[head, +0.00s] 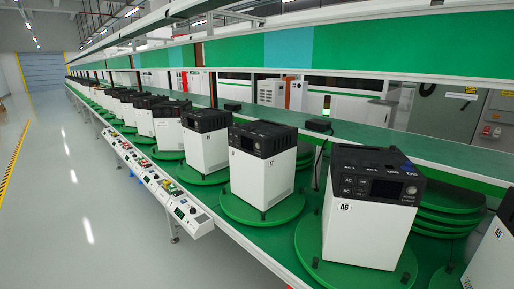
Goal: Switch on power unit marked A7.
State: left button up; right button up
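A row of white power units with black tops stands on round green turntables along the line. The nearest full unit (365,228) reads A6 and has a dark display and buttons on its top. A unit cut by the right edge (492,258) reads A5. The unit left of A6 (262,180) has a small label too tiny to read, so I cannot tell if it is A7. Further units, such as this one (205,150), recede to the left with unreadable labels. Neither of my grippers is in view.
A control strip (178,208) with buttons runs along the line's front edge. Stacked green discs (445,205) sit behind A6. A small black box (318,125) rests on the rear green shelf. The grey floor (85,190) at left is clear.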

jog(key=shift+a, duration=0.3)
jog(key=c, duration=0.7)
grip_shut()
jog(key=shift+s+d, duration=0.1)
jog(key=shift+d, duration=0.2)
